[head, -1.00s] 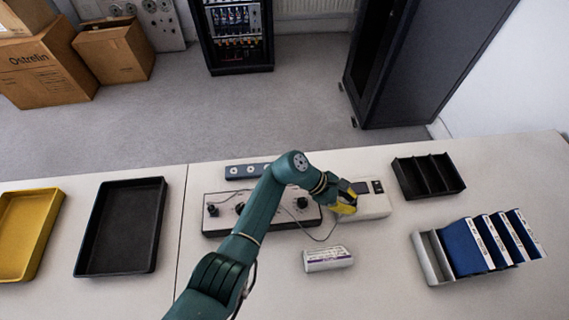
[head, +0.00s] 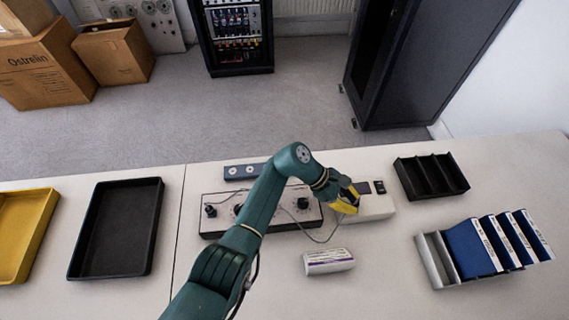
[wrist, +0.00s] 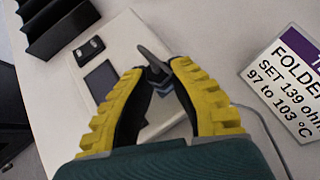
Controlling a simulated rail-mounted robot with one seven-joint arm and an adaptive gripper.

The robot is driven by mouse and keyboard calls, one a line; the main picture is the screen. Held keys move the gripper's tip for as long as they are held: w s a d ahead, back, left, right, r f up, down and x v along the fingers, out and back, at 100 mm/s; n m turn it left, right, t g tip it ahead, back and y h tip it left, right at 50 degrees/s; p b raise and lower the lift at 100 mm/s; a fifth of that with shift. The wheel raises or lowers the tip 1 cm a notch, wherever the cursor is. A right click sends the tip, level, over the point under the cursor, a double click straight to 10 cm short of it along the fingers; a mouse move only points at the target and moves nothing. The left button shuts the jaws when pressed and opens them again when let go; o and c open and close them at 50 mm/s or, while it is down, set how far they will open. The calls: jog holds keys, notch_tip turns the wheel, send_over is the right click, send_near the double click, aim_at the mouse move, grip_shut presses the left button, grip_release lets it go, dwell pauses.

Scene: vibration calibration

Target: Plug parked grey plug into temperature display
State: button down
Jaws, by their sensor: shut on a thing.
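The temperature display (head: 377,208) is a white box with a dark screen, right of centre on the bench. It also shows in the wrist view (wrist: 118,52), beyond the fingers. My gripper (head: 347,199) is at the display's left side, its yellow fingers tilted down. In the wrist view my gripper (wrist: 153,74) is shut on the grey plug (wrist: 152,58), which sticks out between the fingertips over the display. The fingers hide part of the plug and the display's near side. I cannot tell whether the plug touches a socket.
A grey control box (head: 225,229) with knobs and a cable lies left of the display. A white labelled block (head: 328,262) stands in front. A black divided tray (head: 431,178) and a rack of blue folders (head: 473,249) are at the right. A black tray (head: 117,228) lies left.

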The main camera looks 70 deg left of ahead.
jog(key=shift+m+g+h+b, duration=0.3)
jog(key=shift+m+b, duration=0.2)
jog(key=shift+b, duration=0.4)
jog(key=c, duration=1)
grip_release()
jog(key=shift+c, duration=0.2)
jog(key=shift+r, duration=0.1)
jog(key=p+v, duration=0.3)
jog(key=v, duration=0.2)
jog(key=shift+p, duration=0.4)
jog(key=shift+a, duration=0.1)
